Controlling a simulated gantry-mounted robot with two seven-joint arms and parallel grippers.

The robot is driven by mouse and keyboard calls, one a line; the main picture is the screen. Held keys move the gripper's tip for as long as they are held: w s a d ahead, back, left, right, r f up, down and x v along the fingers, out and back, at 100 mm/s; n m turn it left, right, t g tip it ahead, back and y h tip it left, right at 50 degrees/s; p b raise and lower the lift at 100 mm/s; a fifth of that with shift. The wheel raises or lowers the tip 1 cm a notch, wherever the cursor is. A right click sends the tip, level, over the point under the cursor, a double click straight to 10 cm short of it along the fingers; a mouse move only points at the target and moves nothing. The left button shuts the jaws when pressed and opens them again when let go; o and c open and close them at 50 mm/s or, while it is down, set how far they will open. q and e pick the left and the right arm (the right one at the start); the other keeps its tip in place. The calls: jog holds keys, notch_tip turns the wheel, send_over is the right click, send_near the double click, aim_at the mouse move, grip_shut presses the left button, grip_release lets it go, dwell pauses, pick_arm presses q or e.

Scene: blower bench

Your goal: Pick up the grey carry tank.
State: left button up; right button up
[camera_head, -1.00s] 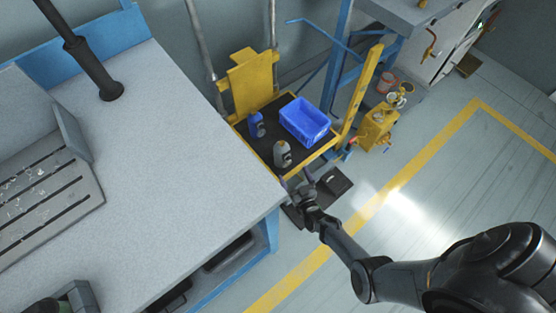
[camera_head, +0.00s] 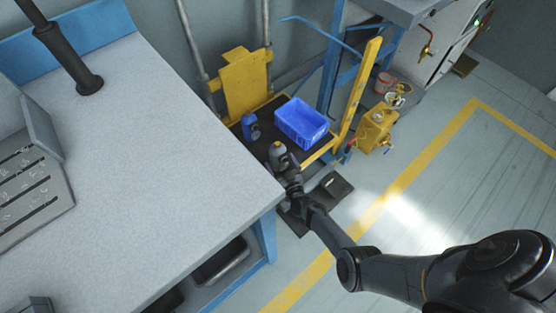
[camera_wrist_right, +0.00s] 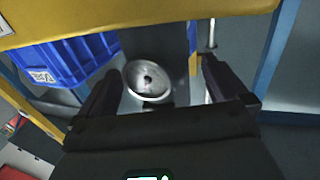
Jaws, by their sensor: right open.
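The grey carry tank (camera_head: 279,153) stands on the dark deck of the yellow cart (camera_head: 321,152), near its front edge, with a pale yellowish top. My right gripper (camera_head: 284,171) is at the tank and overlaps its lower part in the head view. In the right wrist view my right gripper (camera_wrist_right: 162,78) is open, with a finger on each side of a round grey metal part (camera_wrist_right: 148,82), seemingly the tank. Contact cannot be told. My left gripper is not in view.
A blue bottle (camera_head: 250,126) and a blue crate (camera_head: 302,122) share the cart; the crate also shows in the right wrist view (camera_wrist_right: 65,62). The grey bench (camera_head: 170,165) lies left of my right gripper. A yellow can (camera_head: 376,132) stands right of the cart.

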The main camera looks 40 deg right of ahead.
jog(key=b+x, duration=0.1)
jog(key=x, duration=0.2)
jog(key=shift+w+d+f, duration=0.1)
jog(key=shift+w, duration=0.1)
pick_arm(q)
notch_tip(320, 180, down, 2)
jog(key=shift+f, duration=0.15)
pick_arm(e)
jog(key=shift+s, duration=0.1)
jog(key=shift+c, duration=0.5)
jog(key=shift+c, duration=1.1)
jog(key=c, duration=1.2)
jog(key=shift+o, duration=0.2)
jog(key=shift+r, duration=0.25)
